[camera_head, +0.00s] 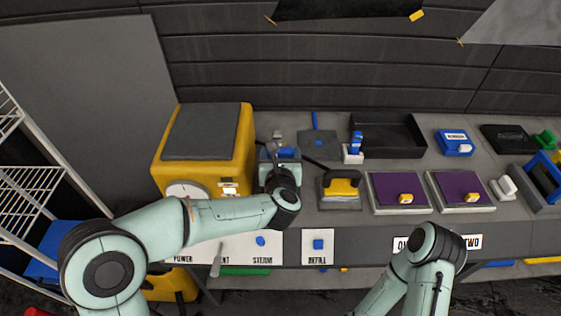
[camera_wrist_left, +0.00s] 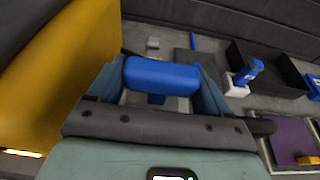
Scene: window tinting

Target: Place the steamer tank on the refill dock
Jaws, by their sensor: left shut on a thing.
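My left gripper (camera_head: 280,160) is shut on a blue block that looks like the steamer tank (camera_head: 287,153). In the left wrist view the blue tank (camera_wrist_left: 162,75) lies across between the two fingers of the left gripper (camera_wrist_left: 160,85). The gripper hides much of it in the head view. A dark grey plate with a blue spot and a blue upright strip, perhaps the refill dock (camera_head: 319,136), is on the bench just right of and behind the gripper. My right arm shows at lower right, but its gripper does not.
A yellow machine with a grey top (camera_head: 205,130) stands close on the left. A yellow-handled iron (camera_head: 340,187), a white holder with a blue bottle (camera_head: 353,152) and a black tray (camera_head: 385,140) are to the right. Labelled panels (camera_head: 319,246) hang on the bench front, one reading REFILL.

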